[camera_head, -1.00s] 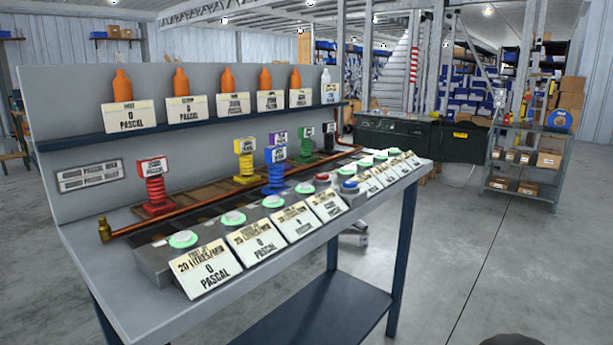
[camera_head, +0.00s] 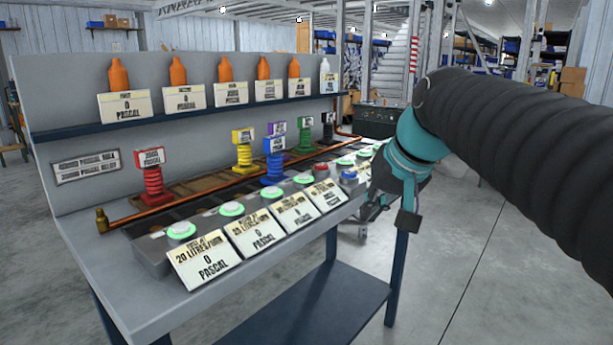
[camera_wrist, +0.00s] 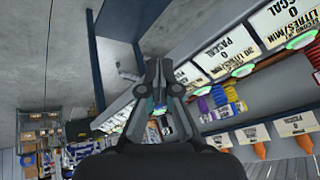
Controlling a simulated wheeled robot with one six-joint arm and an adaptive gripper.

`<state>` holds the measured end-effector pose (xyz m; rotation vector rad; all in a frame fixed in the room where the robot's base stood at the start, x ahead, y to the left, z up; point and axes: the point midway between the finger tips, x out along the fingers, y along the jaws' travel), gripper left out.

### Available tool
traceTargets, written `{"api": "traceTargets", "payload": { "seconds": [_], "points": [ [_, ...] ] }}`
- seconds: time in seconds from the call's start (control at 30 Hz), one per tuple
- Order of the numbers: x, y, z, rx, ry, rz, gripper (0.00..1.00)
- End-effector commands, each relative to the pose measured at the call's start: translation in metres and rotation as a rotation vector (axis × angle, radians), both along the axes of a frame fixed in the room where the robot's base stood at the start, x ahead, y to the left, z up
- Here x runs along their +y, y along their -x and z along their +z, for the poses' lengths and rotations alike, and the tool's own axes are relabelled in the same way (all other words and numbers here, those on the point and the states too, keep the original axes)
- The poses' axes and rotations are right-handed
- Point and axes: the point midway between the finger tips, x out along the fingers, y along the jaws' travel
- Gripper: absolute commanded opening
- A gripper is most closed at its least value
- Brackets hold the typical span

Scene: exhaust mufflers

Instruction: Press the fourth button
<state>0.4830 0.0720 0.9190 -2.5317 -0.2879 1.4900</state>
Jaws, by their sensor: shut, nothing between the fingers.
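A row of round white buttons with green rims runs along the front of the sloped console. Counted from the left, the first button (camera_head: 181,230), second button (camera_head: 231,209), third button (camera_head: 272,199) and fourth button (camera_head: 303,179) are in plain sight in the head view. A red button (camera_head: 320,168) and a blue button (camera_head: 348,176) sit farther right. My gripper (camera_head: 385,212) is shut and empty, off the right front side of the console, apart from the fourth button. In the wrist view my gripper (camera_wrist: 160,78) points along the console edge. My arm hides the far right buttons.
Printed cards (camera_head: 203,261) slope down in front of the buttons. Red, yellow, blue and green springs (camera_head: 153,182) and a copper pipe (camera_head: 150,215) stand behind them. Orange bottles (camera_head: 118,76) line the shelf. Open floor lies right of the bench (camera_head: 95,262).

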Motion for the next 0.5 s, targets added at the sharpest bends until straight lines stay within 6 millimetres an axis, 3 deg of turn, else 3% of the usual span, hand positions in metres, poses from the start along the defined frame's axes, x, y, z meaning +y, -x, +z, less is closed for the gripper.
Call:
{"api": "traceTargets", "payload": {
  "seconds": [0.03, 0.2, 0.5],
  "points": [
    [0.009, -0.022, 0.015, -0.001, -0.025, 0.015, 0.00],
    [0.040, -0.082, 0.057, -0.009, -0.110, 0.075, 0.00],
    [0.092, -0.162, 0.101, -0.027, -0.236, 0.205, 0.00]
  ]
}}
